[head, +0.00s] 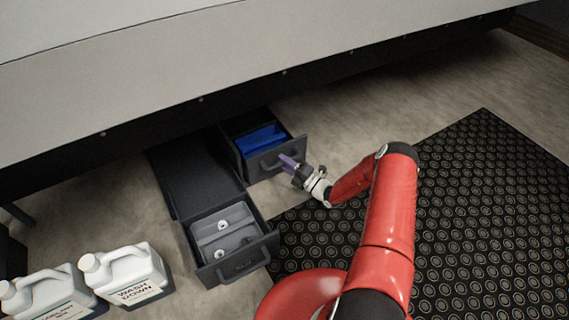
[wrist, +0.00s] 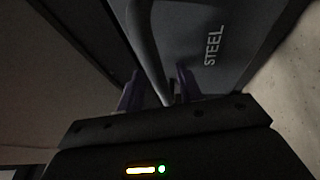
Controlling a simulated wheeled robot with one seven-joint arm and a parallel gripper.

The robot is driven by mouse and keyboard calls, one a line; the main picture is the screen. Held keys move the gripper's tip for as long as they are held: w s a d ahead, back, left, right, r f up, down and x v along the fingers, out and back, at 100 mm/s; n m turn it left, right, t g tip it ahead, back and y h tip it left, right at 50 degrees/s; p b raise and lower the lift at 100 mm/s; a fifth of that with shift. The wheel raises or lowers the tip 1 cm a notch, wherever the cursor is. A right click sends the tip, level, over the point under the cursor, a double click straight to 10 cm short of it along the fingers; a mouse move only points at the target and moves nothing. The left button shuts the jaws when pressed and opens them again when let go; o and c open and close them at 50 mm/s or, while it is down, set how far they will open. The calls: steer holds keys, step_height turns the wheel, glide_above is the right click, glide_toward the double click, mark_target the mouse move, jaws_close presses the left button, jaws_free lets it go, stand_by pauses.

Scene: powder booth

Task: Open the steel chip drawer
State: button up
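The steel chip drawer (head: 278,163) stands partly pulled out from under the big cabinet in the head view, with a blue bin (head: 262,139) inside it. In the wrist view its dark front (wrist: 225,30) bears the word STEEL. Its curved handle (wrist: 149,55) runs between the two purple fingers of my gripper (wrist: 160,88). In the head view my gripper (head: 290,163) reaches the drawer front from the right. The fingertips' contact is dark and hard to see.
A second drawer (head: 243,266) with a grey tray stands well out at the left. Two white jugs (head: 128,272) stand at lower left, one labelled WASH DOWN. A black patterned mat (head: 480,200) covers the floor at right. The cabinet (head: 200,60) overhangs the drawers.

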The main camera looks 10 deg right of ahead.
steer(key=shift+w+a, duration=0.15)
steer(key=shift+c, duration=0.4)
jaws_close()
steer(key=s+d+p, duration=0.2)
steer(key=s+d, duration=0.2)
steer(key=s, duration=0.9)
steer(key=s+d+p, duration=0.1)
steer(key=s+d, duration=0.4)
steer(key=s, duration=0.9)
steer(key=shift+p, duration=0.35)
